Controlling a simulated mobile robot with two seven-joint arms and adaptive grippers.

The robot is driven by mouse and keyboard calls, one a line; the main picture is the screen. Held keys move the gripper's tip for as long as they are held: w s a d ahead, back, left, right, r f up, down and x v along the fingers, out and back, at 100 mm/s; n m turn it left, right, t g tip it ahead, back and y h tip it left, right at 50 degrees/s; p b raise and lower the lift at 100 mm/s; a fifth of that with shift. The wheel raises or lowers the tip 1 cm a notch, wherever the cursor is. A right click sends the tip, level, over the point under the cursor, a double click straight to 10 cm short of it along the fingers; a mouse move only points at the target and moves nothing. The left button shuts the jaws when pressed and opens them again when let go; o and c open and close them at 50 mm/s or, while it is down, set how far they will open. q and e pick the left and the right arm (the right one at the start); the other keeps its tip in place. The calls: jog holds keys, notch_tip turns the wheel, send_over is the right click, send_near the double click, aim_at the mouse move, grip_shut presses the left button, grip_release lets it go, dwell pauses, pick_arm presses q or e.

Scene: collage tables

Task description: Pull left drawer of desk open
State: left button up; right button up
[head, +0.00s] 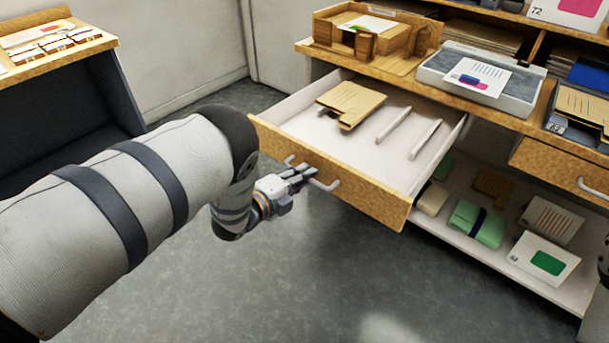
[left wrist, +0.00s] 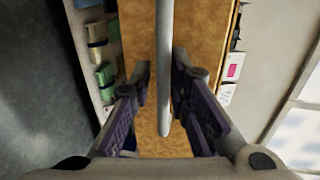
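The left drawer (head: 400,205) of the desk (head: 470,95) stands pulled well out, with its white inside showing. Its wooden front carries a light bar handle (head: 326,186). My left gripper (head: 303,176) is at this handle, in front of the drawer. The wooden drawer front (left wrist: 140,25) lies behind. My right gripper is not in view.
Brown folders (head: 352,103) and two white dividers (head: 394,124) are in the drawer. A lower shelf (head: 470,245) holds a green bundle (head: 476,222) and cards. A grey tray (head: 480,75) sits on the desktop. The floor (head: 310,280) before the drawer is clear.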

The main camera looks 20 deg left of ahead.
pick_arm(q)
jog(key=shift+o, duration=0.4)
jog(key=shift+s+r, duration=0.1)
jog(key=v, duration=1.2)
